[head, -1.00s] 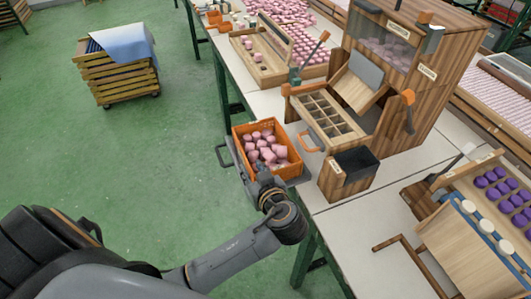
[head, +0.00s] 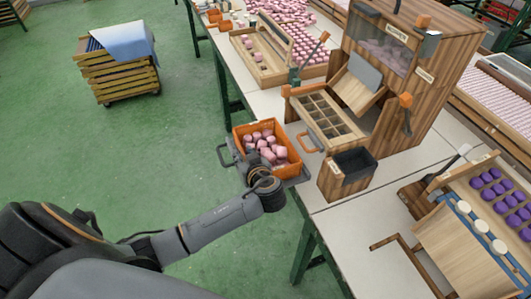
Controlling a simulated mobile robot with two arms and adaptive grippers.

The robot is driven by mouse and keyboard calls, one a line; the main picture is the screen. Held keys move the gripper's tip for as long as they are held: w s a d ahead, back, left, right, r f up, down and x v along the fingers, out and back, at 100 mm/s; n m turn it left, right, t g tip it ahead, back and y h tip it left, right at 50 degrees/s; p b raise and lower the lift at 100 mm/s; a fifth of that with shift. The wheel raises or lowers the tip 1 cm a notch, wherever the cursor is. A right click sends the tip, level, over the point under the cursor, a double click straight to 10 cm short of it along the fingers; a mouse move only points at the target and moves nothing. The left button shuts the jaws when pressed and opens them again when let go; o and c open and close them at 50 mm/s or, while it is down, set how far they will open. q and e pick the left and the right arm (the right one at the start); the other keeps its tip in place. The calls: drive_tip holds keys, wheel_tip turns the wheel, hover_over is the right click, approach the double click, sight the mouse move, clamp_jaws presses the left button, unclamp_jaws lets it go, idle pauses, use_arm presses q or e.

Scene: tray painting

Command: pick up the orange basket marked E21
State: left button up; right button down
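An orange basket (head: 293,164) filled with pink pieces (head: 266,146) sits at the left edge of the long table. My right gripper is not in view.
A wooden machine (head: 420,100) with a compartment tray (head: 326,113) and a dark bin (head: 355,162) stands right of the basket. A wooden tray of purple pieces (head: 497,190) is at the right. A slatted cart (head: 118,75) stands on open green floor at the left.

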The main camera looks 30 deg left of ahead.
use_arm(q)
clamp_jaws()
drive_tip(key=shift+r, duration=0.1)
